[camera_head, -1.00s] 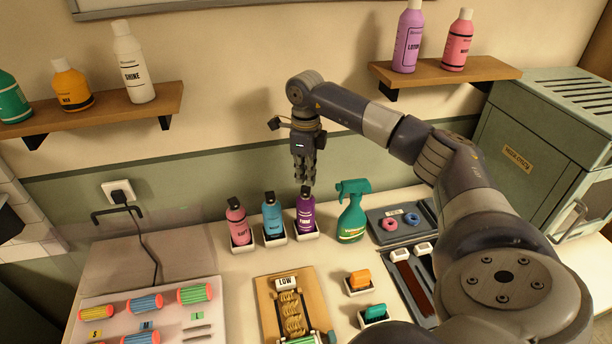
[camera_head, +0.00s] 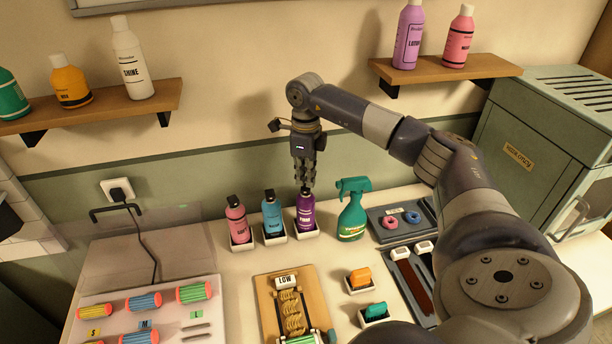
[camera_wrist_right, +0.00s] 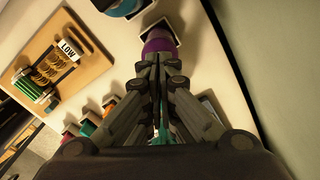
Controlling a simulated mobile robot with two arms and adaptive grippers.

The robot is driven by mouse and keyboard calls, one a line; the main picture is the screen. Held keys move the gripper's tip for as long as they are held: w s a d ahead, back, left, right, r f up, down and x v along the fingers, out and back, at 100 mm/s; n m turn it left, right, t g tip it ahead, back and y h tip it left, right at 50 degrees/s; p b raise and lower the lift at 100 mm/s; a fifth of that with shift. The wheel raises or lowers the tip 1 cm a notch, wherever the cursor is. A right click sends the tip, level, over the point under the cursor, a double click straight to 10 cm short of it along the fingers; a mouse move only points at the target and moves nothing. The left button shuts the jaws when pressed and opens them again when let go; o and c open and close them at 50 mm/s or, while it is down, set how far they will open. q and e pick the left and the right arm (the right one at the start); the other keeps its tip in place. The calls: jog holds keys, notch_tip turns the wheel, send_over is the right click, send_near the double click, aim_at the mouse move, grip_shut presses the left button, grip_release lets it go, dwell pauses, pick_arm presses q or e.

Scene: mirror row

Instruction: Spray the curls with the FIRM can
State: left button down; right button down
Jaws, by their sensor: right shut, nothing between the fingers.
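The purple FIRM can (camera_head: 306,214) stands upright in a white holder at the right end of a row of three cans. My right gripper (camera_head: 306,186) points down with its shut, empty fingers right at the top of this can; I cannot tell if they touch it. In the right wrist view the purple can (camera_wrist_right: 159,42) shows just beyond the fingertips (camera_wrist_right: 157,58), partly hidden. My left gripper is not in view.
A blue can (camera_head: 272,215) and a pink can (camera_head: 237,220) stand left of the purple one. A green spray bottle (camera_head: 352,212) stands close on its right. Orange (camera_head: 360,277) and teal (camera_head: 376,311) items sit in small holders right of the board.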

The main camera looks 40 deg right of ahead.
jog(key=shift+f, duration=0.5)
jog(key=shift+r+p, duration=2.45)
jog(key=shift+r, duration=1.1)
